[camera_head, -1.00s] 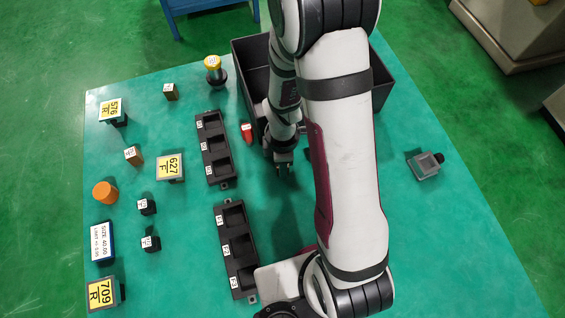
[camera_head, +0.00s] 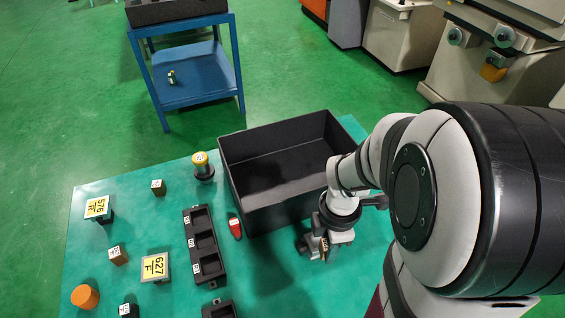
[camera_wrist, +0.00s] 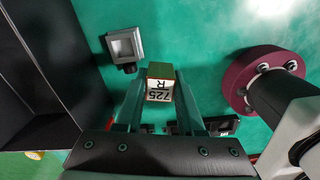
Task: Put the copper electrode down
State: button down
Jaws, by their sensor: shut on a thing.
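My gripper (camera_head: 318,247) is shut on a small block, the copper electrode (camera_wrist: 161,74), in front of the black bin's near wall. In the wrist view the electrode sits between my two fingertips (camera_wrist: 160,88). It has a brownish-olive side and a pale face marked 725 R. In the head view only a small brownish bit of it shows between the fingers. I cannot tell whether it touches the green table (camera_head: 265,290) or hangs above it.
The open black bin (camera_head: 240,200) stands behind my gripper. A grey square fixture (camera_wrist: 138,50) lies on bare table in the wrist view.

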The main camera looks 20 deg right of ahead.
notch_tip(320, 180, up, 5)
jog(key=shift+f, duration=0.1)
jog(key=w+d, duration=0.1)
jog(key=w, duration=0.2)
jog(key=n, duration=0.3)
send_over(303, 185)
jog(key=s+a, duration=0.1)
jog(key=s, duration=0.1)
notch_tip(303, 185, down, 15)
jog(key=shift+s+r, duration=0.1)
jog(key=shift+f, duration=0.25)
jog(key=shift+f, duration=0.1)
jog(key=c, duration=0.5)
grip_release()
